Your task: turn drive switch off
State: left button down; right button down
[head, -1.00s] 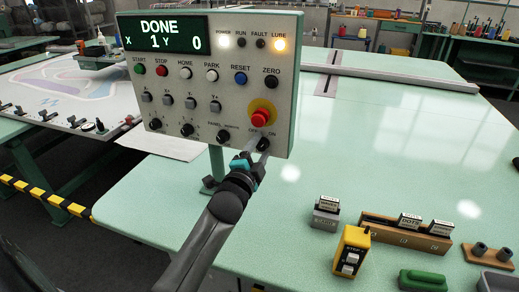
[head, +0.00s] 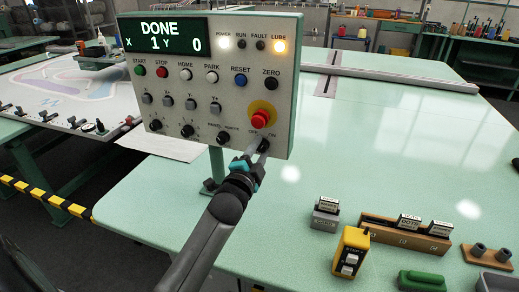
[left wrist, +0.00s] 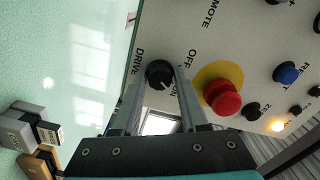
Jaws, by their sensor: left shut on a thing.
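The control panel (head: 207,85) stands on a post at the table's edge, with its display reading DONE, X 1, Y 0. The black drive switch (left wrist: 159,74) is a round knob at the panel's lower right, labelled DRIVE with OFF and ON marks. My left gripper (head: 257,152) reaches up to it from below, and its fingers hide most of the knob in the head view. In the left wrist view the two fingers lie on either side of the knob, shut on it. The knob's pointer seems to face the ON side. My right gripper is out of view.
A red emergency button (head: 260,119) on a yellow ring sits just above the switch, close to my fingers. The table's middle is clear.

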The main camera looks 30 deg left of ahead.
pick_arm(q)
jog(key=n+p, duration=0.2)
jog(key=n, duration=0.1)
jog(key=shift+r, duration=0.1)
jog(key=n+p, duration=0.2)
jog(key=n, duration=0.1)
jog(key=shift+n, duration=0.3)
jog(key=n+p, duration=0.2)
jog(key=n, duration=0.1)
jog(key=shift+n, duration=0.3)
jog(key=shift+n+p, duration=0.65)
jog(key=shift+n, duration=0.85)
jog(key=shift+c, duration=2.2)
grip_release()
jog(key=shift+s, duration=0.1)
